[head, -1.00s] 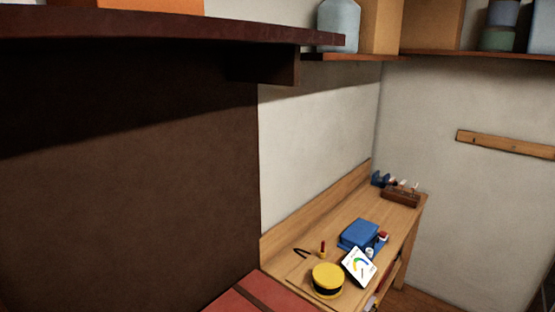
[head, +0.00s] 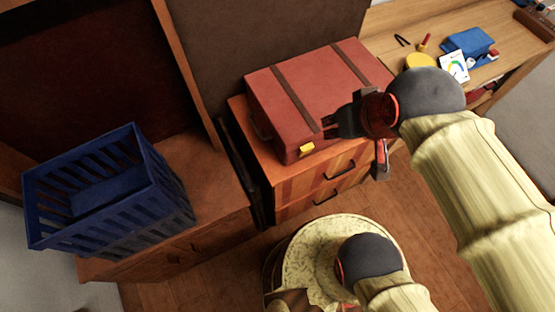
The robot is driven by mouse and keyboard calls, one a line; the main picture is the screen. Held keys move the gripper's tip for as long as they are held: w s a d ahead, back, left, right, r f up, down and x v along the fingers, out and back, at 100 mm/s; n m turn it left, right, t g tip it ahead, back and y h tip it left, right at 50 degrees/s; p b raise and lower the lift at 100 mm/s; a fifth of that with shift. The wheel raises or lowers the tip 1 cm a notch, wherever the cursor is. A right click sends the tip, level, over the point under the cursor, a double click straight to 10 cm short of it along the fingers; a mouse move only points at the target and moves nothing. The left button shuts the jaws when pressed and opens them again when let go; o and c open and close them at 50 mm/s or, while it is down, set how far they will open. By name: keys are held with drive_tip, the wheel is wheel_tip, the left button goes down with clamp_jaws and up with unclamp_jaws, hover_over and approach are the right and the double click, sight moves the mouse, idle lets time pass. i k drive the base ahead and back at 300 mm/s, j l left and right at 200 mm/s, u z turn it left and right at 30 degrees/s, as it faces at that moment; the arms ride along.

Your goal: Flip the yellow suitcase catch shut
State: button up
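A red suitcase (head: 315,88) with two dark straps lies flat on a wooden drawer cabinet. Its yellow catch (head: 306,149) is on the front face, near the left front corner. The catch is small here, and I cannot tell its exact angle. My gripper (head: 328,127) is just above and to the right of the catch, in front of the suitcase's front edge. Its dark fingers point left towards the suitcase, with a slight gap seeming to show between them. Nothing is seen in them. Whether they touch the suitcase is unclear.
A blue slatted basket (head: 165,205) stands on a lower wooden cabinet (head: 215,228) at the left. A wooden bench (head: 400,20) at the upper right holds a blue case (head: 468,42), a yellow round container (head: 421,61) and a white card (head: 454,66). Floor shows in front.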

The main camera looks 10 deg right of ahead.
sight(306, 151)
drive_tip(key=k+j, duration=0.35)
drive_tip(key=j, duration=0.15)
drive_tip(key=k+j+z, duration=0.1)
drive_tip(key=k+j, duration=0.25)
drive_tip(key=j, duration=0.15)
